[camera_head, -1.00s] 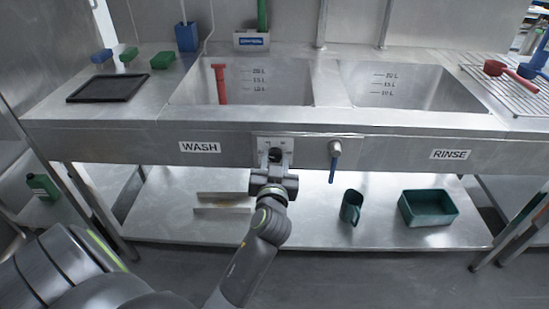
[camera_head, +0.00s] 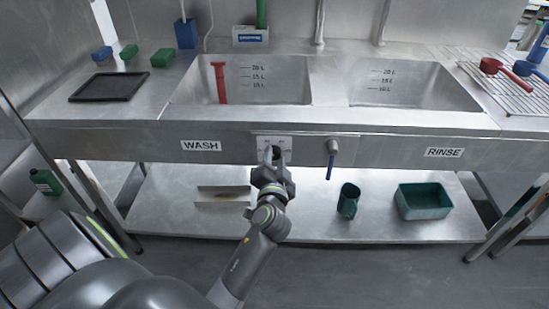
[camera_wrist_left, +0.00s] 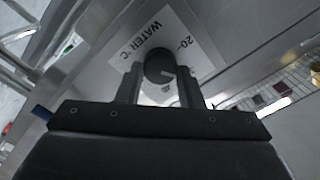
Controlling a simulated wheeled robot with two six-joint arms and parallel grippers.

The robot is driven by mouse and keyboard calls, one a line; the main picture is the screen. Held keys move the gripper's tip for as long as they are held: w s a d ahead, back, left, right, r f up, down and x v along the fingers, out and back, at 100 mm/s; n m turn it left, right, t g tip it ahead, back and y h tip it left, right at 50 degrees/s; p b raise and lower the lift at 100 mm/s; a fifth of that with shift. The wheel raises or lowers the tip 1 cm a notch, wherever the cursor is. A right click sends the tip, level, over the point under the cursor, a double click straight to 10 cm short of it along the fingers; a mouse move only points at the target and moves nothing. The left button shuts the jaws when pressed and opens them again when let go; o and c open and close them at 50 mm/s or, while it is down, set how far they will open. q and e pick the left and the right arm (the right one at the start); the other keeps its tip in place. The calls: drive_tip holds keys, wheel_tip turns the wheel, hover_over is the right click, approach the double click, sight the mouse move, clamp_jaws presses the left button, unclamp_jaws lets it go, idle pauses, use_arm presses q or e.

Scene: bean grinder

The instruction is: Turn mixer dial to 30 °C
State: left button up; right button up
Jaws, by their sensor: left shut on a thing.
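The mixer dial is a dark round knob (camera_wrist_left: 159,67) on a white plate marked "WATER °C" (camera_wrist_left: 150,35) on the sink's front panel. The plate (camera_head: 286,142) shows between the WASH and RINSE labels in the head view. My left gripper (camera_head: 271,153) is shut on the dial, with one finger on each side of it in the wrist view (camera_wrist_left: 160,85). A pale line on the knob points roughly right in that view. A "20" mark shows at its upper right; other marks are hidden or too small to read. My right gripper is not in view.
A blue-handled tap lever (camera_head: 331,158) hangs just right of the plate.

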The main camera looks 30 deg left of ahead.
use_arm(q)
drive_tip(key=shift+r, duration=0.1)
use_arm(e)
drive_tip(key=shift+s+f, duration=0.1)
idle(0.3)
use_arm(q)
drive_tip(key=o, duration=1)
drive_tip(key=shift+c, duration=0.2)
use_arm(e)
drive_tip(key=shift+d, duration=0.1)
